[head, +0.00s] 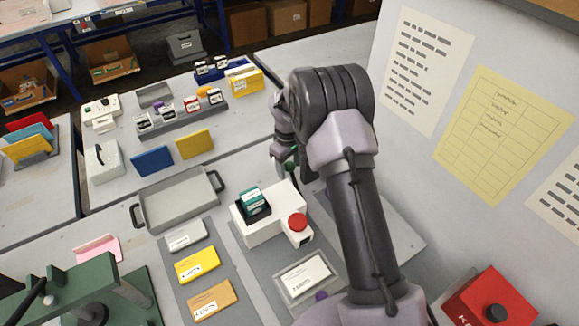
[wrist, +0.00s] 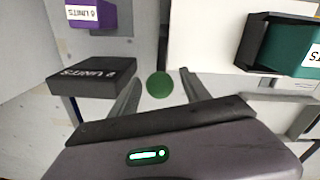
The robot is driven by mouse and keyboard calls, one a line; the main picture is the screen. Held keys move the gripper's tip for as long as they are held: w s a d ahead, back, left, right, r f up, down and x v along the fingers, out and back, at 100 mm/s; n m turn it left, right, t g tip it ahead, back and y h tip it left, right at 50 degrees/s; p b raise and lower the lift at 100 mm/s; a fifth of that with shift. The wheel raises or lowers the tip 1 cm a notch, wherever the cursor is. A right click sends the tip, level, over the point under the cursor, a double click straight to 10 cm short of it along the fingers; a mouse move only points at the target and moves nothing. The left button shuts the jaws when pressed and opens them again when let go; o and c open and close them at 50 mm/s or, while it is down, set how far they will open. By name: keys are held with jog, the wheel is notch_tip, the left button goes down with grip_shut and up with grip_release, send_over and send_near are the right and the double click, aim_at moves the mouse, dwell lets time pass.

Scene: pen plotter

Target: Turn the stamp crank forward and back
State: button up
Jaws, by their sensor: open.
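A white machine (head: 262,232) with a teal block (head: 254,201) and a red button (head: 297,221) on top stands in the middle of the bench. At its far right side a green knob (head: 289,167) shows, partly covered by my arm; I take it for the crank's handle. In the wrist view the round green knob (wrist: 159,85) sits between my open fingers, with a gap on both sides. My gripper (wrist: 159,94) is empty; in the head view it is mostly hidden behind my arm. The crank's arm is not visible.
In the wrist view a black box (wrist: 92,75) is close to the left finger, with a purple box (wrist: 92,14) beyond. A grey tray (head: 180,200), a dark green press (head: 85,290) and a red box (head: 490,298) are around. A wall panel (head: 380,150) rises at right.

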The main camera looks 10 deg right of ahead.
grip_shut()
dwell(1.4)
